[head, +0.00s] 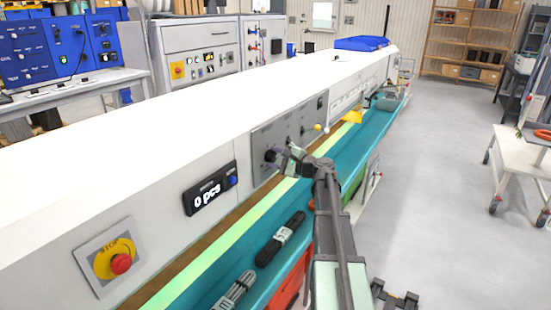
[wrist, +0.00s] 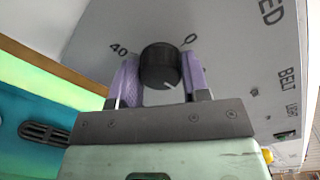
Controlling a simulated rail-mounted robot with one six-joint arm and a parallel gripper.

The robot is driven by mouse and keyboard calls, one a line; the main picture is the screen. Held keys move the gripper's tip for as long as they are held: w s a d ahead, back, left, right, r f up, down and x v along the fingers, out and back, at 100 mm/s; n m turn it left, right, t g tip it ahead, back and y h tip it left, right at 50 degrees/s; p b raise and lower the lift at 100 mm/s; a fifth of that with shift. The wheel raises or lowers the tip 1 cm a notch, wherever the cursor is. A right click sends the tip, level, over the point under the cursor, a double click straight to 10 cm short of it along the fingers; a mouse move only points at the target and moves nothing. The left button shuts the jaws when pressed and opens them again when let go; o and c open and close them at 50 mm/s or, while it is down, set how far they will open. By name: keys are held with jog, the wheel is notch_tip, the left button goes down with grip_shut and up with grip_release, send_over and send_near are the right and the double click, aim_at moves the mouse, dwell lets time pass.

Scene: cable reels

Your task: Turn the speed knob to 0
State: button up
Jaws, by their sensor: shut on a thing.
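The speed knob (wrist: 160,64) is a round black knob on a grey panel (wrist: 217,40). In the wrist view the number 40 is printed to its upper left and 0 to its upper right. A small pale mark shows low on the knob's right side; I cannot tell which number the knob points at. My gripper (wrist: 161,72) is shut on the knob, with one purple finger on each side. In the head view my gripper (head: 283,159) reaches the grey panel (head: 292,132) on the long white machine, and hides most of the knob.
A yellow-and-red stop button (head: 120,263) and a display (head: 210,188) reading 0 pcs sit left of the panel. Dark cable bundles (head: 280,238) lie on the teal ledge (head: 262,279) below.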

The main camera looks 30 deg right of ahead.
jog(key=n, duration=0.4)
jog(key=shift+f+n, duration=0.1)
jog(key=shift+n, duration=0.2)
jog(key=n, duration=0.3)
jog(key=shift+f+h, duration=0.1)
jog(key=shift+h, duration=0.2)
jog(key=n, duration=0.4)
jog(key=shift+n, duration=0.4)
jog(key=n, duration=0.4)
jog(key=shift+f+b, duration=0.15)
jog(key=shift+b, duration=0.15)
jog(key=o, duration=0.9)
jog(key=shift+s, duration=0.1)
